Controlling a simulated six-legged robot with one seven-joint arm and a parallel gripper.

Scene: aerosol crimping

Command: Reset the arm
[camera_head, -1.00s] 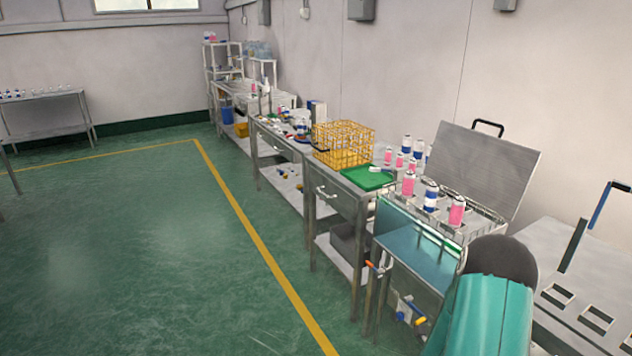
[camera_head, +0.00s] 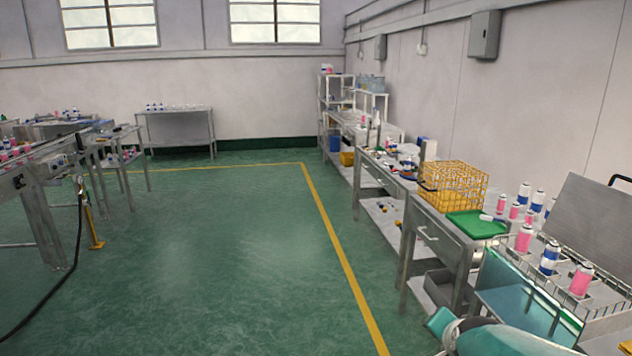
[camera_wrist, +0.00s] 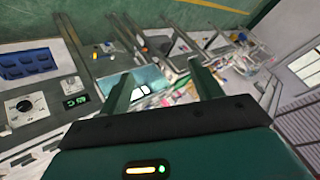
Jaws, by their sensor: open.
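My arm (camera_head: 515,338) shows at the bottom right of the head view, in front of the crimping bench, as a teal and white link. My gripper (camera_wrist: 160,85) shows in the wrist view with its two dark green fingers spread wide apart. Nothing is between the fingers; the bench tops behind them are seen at a tilt. The fingertips are not visible in the head view.
Pink and blue aerosol cans (camera_head: 549,257) stand in a rack on the near right bench. A yellow wire basket (camera_head: 453,187) and a green tray (camera_head: 475,224) sit behind them. Green floor (camera_head: 230,270) at the centre is clear. More benches stand at the left.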

